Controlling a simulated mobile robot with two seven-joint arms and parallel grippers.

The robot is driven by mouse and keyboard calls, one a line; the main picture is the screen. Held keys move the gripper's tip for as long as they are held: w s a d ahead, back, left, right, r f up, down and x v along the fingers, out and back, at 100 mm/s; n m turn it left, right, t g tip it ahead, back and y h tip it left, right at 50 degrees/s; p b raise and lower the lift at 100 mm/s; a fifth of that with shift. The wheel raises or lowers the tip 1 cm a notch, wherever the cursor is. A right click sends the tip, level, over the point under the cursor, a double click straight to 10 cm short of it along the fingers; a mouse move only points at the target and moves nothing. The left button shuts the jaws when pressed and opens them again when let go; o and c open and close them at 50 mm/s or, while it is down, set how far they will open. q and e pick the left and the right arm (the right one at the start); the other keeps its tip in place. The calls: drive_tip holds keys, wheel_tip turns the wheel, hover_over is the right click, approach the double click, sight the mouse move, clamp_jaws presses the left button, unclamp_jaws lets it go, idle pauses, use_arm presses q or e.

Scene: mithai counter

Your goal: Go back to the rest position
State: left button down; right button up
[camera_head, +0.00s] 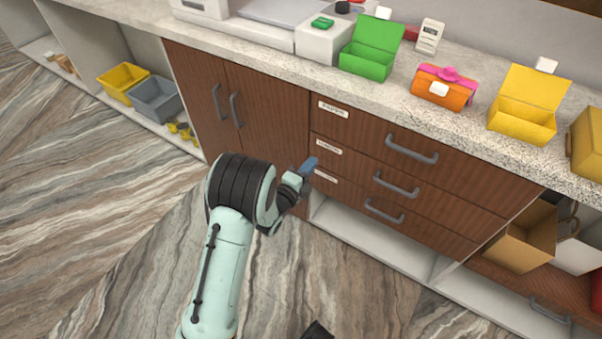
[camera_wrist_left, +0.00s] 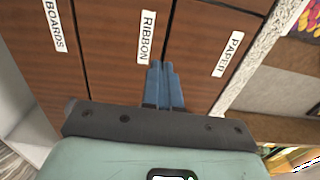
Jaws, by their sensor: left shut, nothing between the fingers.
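My left gripper (camera_head: 309,165) is shut and empty, in front of the drawer fronts near their left end. In the left wrist view its two blue fingers (camera_wrist_left: 164,82) lie together, pointing at the drawers beside the RIBBON label (camera_wrist_left: 147,37). The PAPER label (camera_wrist_left: 228,54) and the BOARDS label (camera_wrist_left: 54,25) show on either side of it. My left arm comes up from the bottom of the head view, bent at the elbow. My right gripper is not seen; a small dark part shows at the bottom edge and I cannot tell what it is.
The three drawers with handles (camera_head: 396,184) are shut. The counter (camera_head: 270,62) carries an open green box (camera_head: 368,65), an orange box (camera_head: 440,92) and an open yellow box (camera_head: 522,118). The floor (camera_head: 110,230) left of my arm is clear.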

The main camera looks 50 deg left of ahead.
use_arm(q)
drive_tip(key=v, duration=0.4)
drive_tip(key=shift+s, duration=0.4)
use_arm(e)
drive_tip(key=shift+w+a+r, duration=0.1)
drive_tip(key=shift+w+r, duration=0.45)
